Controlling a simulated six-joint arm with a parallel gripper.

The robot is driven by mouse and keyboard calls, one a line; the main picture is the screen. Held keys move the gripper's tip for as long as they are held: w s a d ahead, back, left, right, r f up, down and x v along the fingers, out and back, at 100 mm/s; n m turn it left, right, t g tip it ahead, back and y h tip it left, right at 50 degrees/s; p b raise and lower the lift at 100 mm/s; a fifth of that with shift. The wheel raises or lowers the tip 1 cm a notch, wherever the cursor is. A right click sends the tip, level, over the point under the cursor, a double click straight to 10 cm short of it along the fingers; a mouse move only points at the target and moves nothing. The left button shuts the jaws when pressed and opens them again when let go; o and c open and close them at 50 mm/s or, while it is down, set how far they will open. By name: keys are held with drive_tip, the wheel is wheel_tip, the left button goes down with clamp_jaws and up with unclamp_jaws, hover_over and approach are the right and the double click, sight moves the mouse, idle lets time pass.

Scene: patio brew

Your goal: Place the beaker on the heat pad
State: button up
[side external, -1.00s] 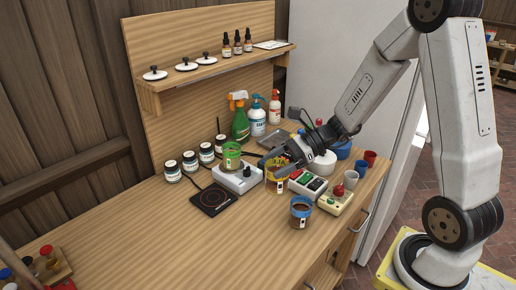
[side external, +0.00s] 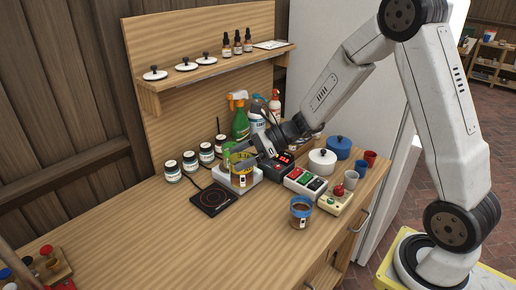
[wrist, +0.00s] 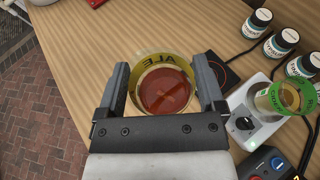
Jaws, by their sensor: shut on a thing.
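My gripper (side external: 250,160) is shut on a clear beaker with a yellow band (side external: 242,180) and brown-amber liquid inside. In the wrist view the beaker (wrist: 165,92) sits between the two fingers, with ALE lettering on its band. The black heat pad (side external: 210,199) with a red ring lies on the bench, to the left of and below the held beaker in the side view. In the wrist view a corner of the pad (wrist: 230,76) shows beyond the right finger. The held beaker looks raised, in front of the grey stirrer unit.
A green-banded beaker (wrist: 283,97) stands on the grey stirrer unit (wrist: 250,125), close to the held one. Several dark jars (side external: 190,161) stand behind the pad. A blue-banded beaker (side external: 301,212) stands at the front right.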

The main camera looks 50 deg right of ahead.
drive_tip(key=w+f, duration=0.8)
drive_tip(key=w, duration=0.3)
drive_tip(key=shift+w+a+f, duration=0.25)
drive_tip(key=shift+w+a, duration=0.05)
drive_tip(key=shift+w, duration=0.1)
drive_tip(key=shift+w+f, duration=0.15)
drive_tip(key=shift+f, duration=0.8)
drive_tip(key=shift+w+f, duration=0.1)
drive_tip(key=shift+f, duration=0.8)
drive_tip(key=shift+f, duration=0.1)
drive_tip(key=o, duration=1.2)
drive_tip(key=shift+f, duration=0.1)
